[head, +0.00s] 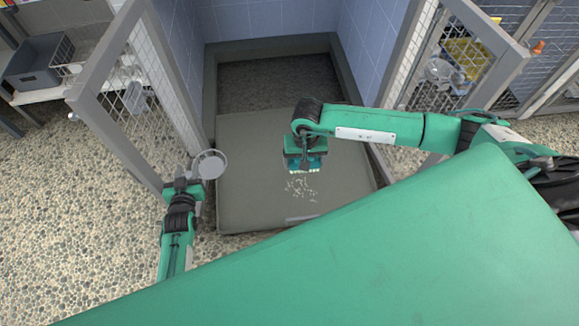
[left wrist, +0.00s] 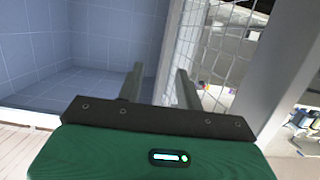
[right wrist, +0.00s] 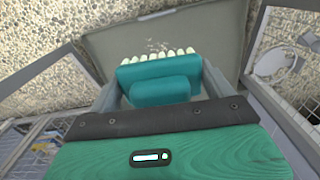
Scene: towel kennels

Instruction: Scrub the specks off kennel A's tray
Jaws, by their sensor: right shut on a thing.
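The grey tray (head: 245,190) lies half out of the kennel's open front. A patch of small white specks (head: 301,188) lies on it, and the specks also show in the right wrist view (right wrist: 158,46). My right gripper (head: 305,152) is shut on a teal brush (right wrist: 160,88) with pale bristles. The brush is over the tray just behind the specks; I cannot tell whether its bristles touch the tray. My left gripper (head: 184,184) is left of the tray, near the left door's edge. Its fingers are apart and empty in the left wrist view (left wrist: 160,85).
Mesh doors stand open at left (head: 125,105) and right (head: 410,60). A round grey piece (head: 208,164) sits by the left door, close to my left gripper. A grey bin (head: 38,62) is on a shelf at far left. Pebbled floor (head: 90,230) is clear at left.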

